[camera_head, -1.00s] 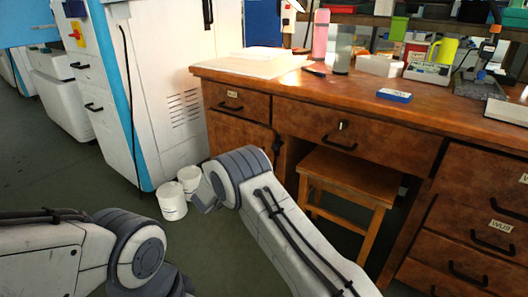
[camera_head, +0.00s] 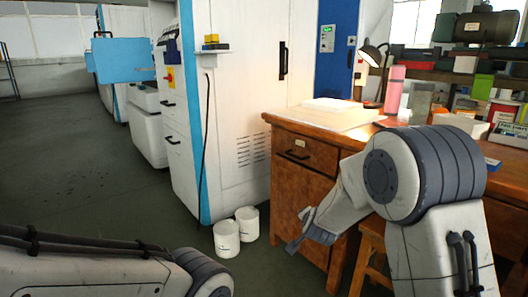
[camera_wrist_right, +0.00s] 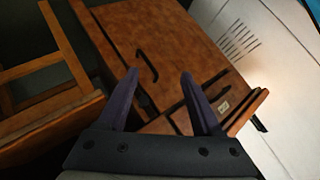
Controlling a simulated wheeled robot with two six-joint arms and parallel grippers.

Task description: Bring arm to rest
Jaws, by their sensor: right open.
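My right gripper (camera_head: 312,230) hangs at the end of my bent right arm, in front of the wooden desk's left drawers in the head view. In the right wrist view the right gripper (camera_wrist_right: 160,75) has its two dark fingers spread apart with nothing between them. The desk's drawer front (camera_wrist_right: 150,40) lies beyond the fingers. My left arm lies along the bottom left of the head view, and its gripper is out of the picture.
The wooden desk (camera_head: 300,175) stands close to my right arm, with a stool (camera_head: 372,245) under it. Two white buckets (camera_head: 227,238) stand on the floor by the white machine cabinet (camera_head: 245,110). The floor at left is open.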

